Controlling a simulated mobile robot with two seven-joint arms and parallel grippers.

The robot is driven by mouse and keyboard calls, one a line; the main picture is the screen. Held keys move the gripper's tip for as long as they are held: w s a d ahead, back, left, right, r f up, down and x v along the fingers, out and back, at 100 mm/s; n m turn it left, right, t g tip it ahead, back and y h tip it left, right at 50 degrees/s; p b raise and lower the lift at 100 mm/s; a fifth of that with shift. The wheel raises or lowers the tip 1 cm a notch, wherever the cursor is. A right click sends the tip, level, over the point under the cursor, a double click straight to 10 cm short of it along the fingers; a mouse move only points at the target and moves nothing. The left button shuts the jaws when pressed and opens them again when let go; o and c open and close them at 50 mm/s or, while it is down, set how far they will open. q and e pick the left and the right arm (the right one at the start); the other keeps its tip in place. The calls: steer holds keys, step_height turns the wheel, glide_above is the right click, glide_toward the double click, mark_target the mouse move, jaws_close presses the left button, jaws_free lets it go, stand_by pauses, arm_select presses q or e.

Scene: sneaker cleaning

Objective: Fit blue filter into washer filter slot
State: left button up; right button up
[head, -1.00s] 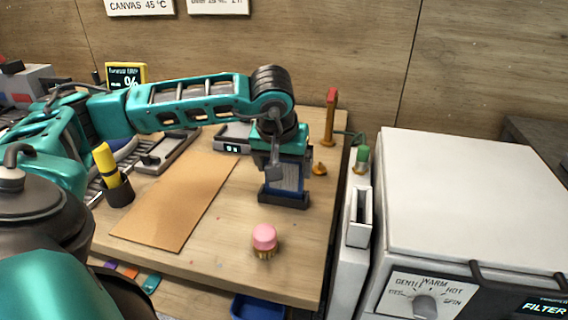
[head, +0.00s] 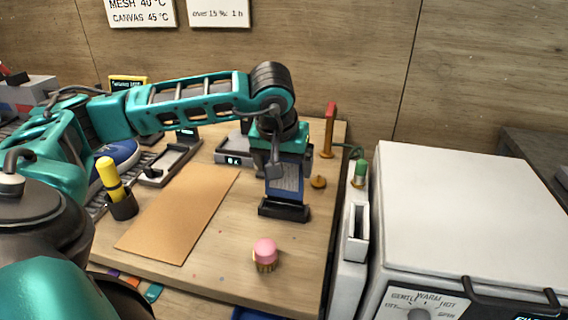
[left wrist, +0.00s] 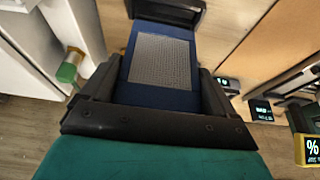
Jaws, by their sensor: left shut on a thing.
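My left gripper (head: 285,165) is shut on the blue filter (head: 286,186), which hangs upright below it. In the left wrist view the blue filter (left wrist: 160,62), with its grey mesh face, sits between the black fingers (left wrist: 160,95). Its lower end is right at a black stand (head: 284,209) on the table; I cannot tell whether it is still inside or just clear. The white washer (head: 460,200) stands at the right. A narrow upright white slot (head: 358,232) is on its left side. My right gripper is not in view.
A tan mat (head: 180,218) lies to the left.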

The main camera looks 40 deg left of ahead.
arm_select(q)
steer(key=shift+r, duration=0.15)
steer(key=shift+r+p, duration=2.2)
steer(key=shift+r, duration=0.75)
